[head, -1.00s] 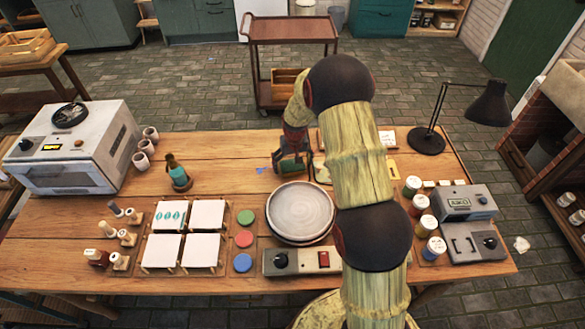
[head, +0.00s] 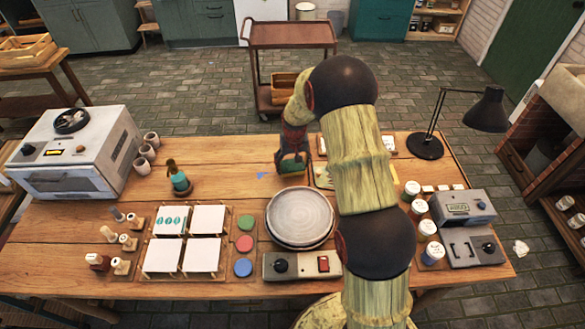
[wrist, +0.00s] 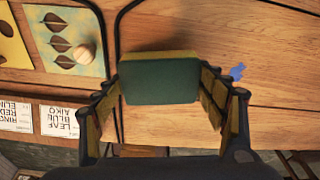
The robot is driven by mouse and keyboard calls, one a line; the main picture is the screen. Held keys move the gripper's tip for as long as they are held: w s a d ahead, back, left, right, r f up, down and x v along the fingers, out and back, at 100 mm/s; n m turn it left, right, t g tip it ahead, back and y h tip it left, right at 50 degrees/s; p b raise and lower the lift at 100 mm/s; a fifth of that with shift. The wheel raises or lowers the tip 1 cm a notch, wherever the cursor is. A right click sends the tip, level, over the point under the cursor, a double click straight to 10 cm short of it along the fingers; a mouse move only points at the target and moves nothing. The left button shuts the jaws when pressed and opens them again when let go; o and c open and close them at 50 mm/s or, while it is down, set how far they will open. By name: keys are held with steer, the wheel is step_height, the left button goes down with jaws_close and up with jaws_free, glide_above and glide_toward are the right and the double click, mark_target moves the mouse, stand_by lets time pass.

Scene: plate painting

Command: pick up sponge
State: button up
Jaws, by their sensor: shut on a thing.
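The sponge (wrist: 160,80) is a block with a dark green face and a yellow edge. In the wrist view it sits between the two fingers of my gripper (wrist: 164,95), which are shut on it. In the head view my gripper (head: 292,162) is over the back of the wooden table, behind the round grey plate. The green of the sponge (head: 289,168) shows there between the fingers, partly hidden by them. I cannot tell whether the sponge touches the tabletop.
A round plate (head: 300,218) stands in front of my gripper. A blue patch (wrist: 237,72) lies on the table beside the sponge. A stencil sheet (wrist: 70,40) and word cards (wrist: 62,120) lie nearby.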

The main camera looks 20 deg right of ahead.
steer(key=s+d+r+p, duration=0.2)
steer(key=s+r+p, duration=0.1)
steer(key=s+r, duration=0.7)
steer(key=s, duration=0.4)
steer(key=shift+o, duration=0.6)
steer(key=shift+c, duration=1.1)
steer(key=shift+c, duration=1)
steer(key=shift+w, duration=0.1)
